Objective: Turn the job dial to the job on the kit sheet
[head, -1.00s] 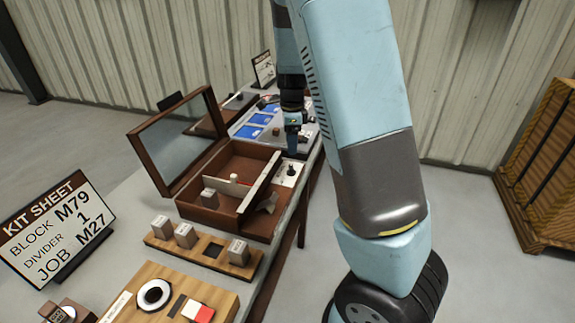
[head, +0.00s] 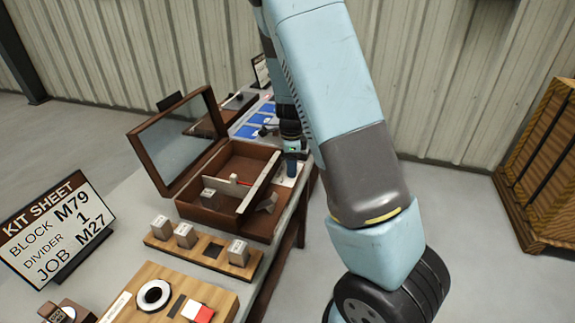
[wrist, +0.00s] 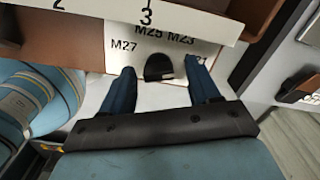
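The kit sheet (head: 58,229) stands at the left in the head view and reads BLOCK M79, DIVIDER 1, JOB M27. The job dial (wrist: 158,67) is a small black knob on a white plate in the wrist view. The labels M27, M25 and M23 show around it, with M27 at its left. I cannot tell which label the knob points to. My gripper (wrist: 160,72) is open, with one blue finger on each side of the knob and gaps between. In the head view my gripper (head: 291,166) is over the dial plate and hides the knob.
The open wooden case (head: 228,222) is left of the dial, its lid (head: 130,141) raised. A numbered strip (wrist: 100,12) stands close beyond the dial in the wrist view. A block rack (head: 205,250) and a wooden board (head: 140,318) are nearer me.

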